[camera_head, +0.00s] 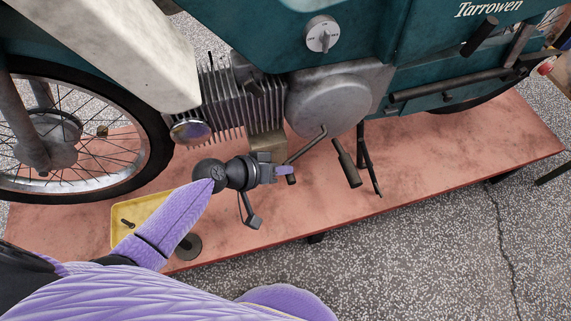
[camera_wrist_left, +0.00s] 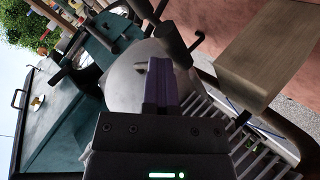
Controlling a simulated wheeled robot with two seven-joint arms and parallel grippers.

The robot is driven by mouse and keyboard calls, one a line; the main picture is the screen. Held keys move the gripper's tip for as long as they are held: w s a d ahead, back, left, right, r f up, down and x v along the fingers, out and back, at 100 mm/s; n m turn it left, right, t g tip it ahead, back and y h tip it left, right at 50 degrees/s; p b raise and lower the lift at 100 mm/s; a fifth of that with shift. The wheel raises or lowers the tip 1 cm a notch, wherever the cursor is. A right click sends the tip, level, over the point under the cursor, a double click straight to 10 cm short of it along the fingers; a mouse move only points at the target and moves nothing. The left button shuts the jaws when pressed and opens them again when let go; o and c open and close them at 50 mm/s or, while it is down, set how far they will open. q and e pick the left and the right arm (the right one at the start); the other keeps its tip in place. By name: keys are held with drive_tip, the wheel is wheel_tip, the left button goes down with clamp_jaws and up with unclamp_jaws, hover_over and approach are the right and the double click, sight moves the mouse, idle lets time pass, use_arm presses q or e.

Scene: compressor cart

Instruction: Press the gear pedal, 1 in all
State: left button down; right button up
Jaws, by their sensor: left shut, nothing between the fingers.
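The gear pedal (camera_head: 308,145) is a thin bent metal lever. It runs from the round grey engine cover (camera_head: 330,103) down and left to a dark end close to my left gripper. My left gripper (camera_head: 286,170) is shut and empty, its purple fingertips at the lever's lower end. I cannot tell whether they touch it. In the left wrist view the shut fingers (camera_wrist_left: 160,82) point at the engine cover (camera_wrist_left: 124,78). Dark rods and a small hooked metal piece lie beyond them, and I cannot tell which is the pedal. My right gripper is out of view.
A dark footpeg (camera_head: 346,164) and a stand leg (camera_head: 369,162) are right of the pedal. The finned cylinder (camera_head: 240,105) is behind my gripper. A yellow tray (camera_head: 119,237) lies on the reddish platform (camera_head: 430,160), which is bare at right. The front wheel (camera_head: 150,120) is left.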

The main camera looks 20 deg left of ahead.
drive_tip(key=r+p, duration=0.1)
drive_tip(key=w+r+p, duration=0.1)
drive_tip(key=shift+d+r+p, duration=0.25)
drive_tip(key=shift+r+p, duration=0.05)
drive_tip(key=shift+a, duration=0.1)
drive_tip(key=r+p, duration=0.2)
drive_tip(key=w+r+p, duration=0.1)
drive_tip(key=p, duration=0.1)
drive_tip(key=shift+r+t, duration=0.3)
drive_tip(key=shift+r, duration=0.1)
idle(0.8)
